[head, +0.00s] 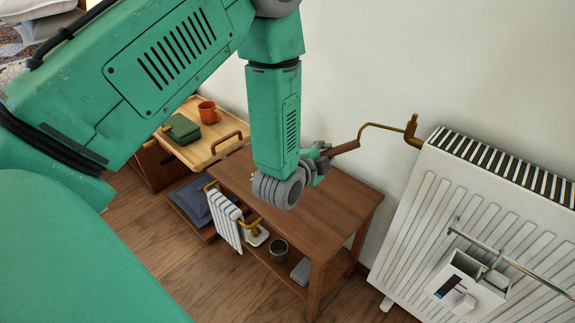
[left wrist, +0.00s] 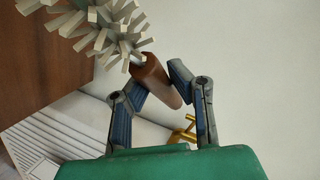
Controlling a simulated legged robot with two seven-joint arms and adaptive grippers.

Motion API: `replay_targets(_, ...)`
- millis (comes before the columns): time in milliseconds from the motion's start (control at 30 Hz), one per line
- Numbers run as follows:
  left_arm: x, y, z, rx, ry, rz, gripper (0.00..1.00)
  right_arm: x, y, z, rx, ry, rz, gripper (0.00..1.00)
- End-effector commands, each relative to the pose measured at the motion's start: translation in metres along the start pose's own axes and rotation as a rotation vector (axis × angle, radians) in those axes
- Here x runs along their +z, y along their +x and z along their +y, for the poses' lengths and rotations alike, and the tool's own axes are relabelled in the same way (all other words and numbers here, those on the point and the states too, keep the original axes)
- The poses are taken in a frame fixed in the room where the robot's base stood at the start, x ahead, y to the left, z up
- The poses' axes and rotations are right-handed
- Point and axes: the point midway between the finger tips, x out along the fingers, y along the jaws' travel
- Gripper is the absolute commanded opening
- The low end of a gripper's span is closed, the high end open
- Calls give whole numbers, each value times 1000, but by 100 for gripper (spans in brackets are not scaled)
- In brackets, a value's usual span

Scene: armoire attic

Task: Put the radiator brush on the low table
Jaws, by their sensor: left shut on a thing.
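My left gripper (head: 322,165) is shut on the brown handle of the radiator brush (head: 345,148). In the left wrist view the handle lies between the fingers (left wrist: 160,85), and the brush's pale, spiky bristles (left wrist: 95,28) stick out to the upper left. My forearm hides most of the bristle end in the head view. A low brown wooden table (head: 345,205) with a lower shelf shows beneath and behind the gripper. The brush appears held above its top; the height is hard to judge. My right gripper is not in view.
A white radiator (head: 420,220) stands at the right, with a brass pipe (head: 385,127) at its top corner. A wooden tray (head: 222,148) at the back left holds an orange mug (head: 208,112) and a green box (head: 181,130). The visible tabletop is bare.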

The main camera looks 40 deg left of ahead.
Motion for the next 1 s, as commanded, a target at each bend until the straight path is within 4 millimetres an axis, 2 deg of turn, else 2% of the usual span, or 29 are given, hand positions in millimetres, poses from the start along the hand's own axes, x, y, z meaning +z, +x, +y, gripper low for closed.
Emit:
replay_targets(33,1,4,-12,-4,0,-6,0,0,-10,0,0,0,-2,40)
replay_targets(100,6,10,-14,-4,-1,-12,0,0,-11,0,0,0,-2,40)
replay_targets(400,32,28,32,-3,-1,-17,0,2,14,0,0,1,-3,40)
replay_targets(567,36,31,40,-4,-1,-14,0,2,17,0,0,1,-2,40)
replay_targets(800,50,40,68,-3,0,-17,0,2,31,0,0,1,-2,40)
replay_targets(1000,50,40,68,-6,0,-15,0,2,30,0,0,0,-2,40)
